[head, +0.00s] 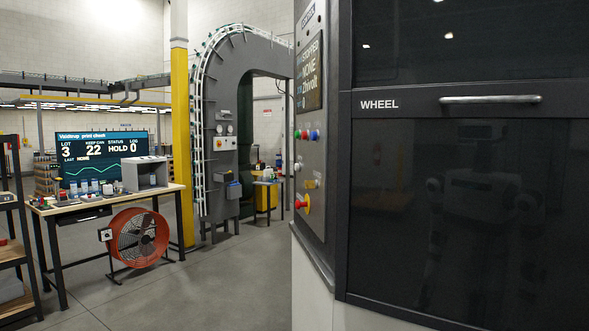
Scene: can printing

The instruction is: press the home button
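A dark machine cabinet stands close on the right. Its angled control panel (311,160) carries small round buttons in a row: a green one (297,135), a red one (304,135) and a blue one (314,135). Lower down are a small yellow and red control (310,184) and a larger red knob on yellow (302,203). A small screen (309,74) above them shows "STOPPED" and "NONE". The button labels are too small to read, so I cannot tell which is the home button. Neither of my grippers is in view.
The "WHEEL" door (455,210) with a bar handle (490,99) fills the right side. A workbench (100,204) with a monitor (104,159) and an orange fan (138,238) stand at left. The floor (215,285) between is clear.

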